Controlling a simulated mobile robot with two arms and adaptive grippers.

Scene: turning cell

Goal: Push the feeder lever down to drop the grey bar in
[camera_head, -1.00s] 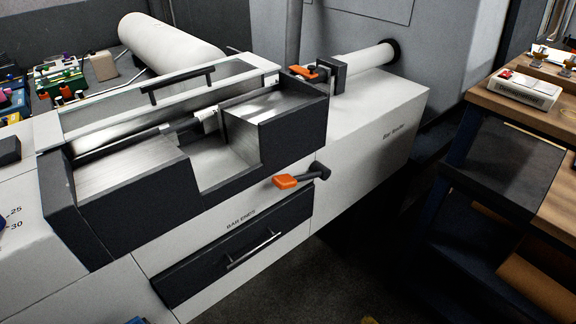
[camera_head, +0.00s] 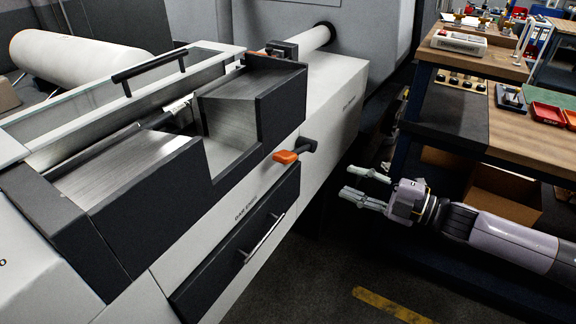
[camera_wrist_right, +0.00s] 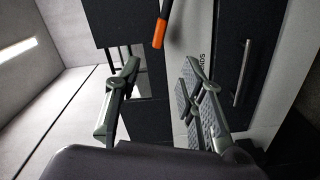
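An orange-handled lever (camera_head: 286,156) on a dark arm sticks out from the front of the white bar feeder (camera_head: 335,95), above a dark drawer. It also shows at the top of the right wrist view (camera_wrist_right: 159,32). My right gripper (camera_head: 348,182) is open and empty, to the right of the lever, slightly lower in the picture and apart from it. Its spread fingers show in the right wrist view (camera_wrist_right: 158,82), with the lever above the gap between them. A dark rod with a pale end (camera_head: 170,112) lies in the feeder's trough; I cannot tell whether it is the grey bar. My left gripper is out of view.
The drawer (camera_head: 240,245) has a bar handle. A second orange piece (camera_head: 268,52) sits by a dark block at the feeder's far end. A workbench (camera_head: 470,150) with trays stands at right, behind my right arm. Floor shows between feeder and bench.

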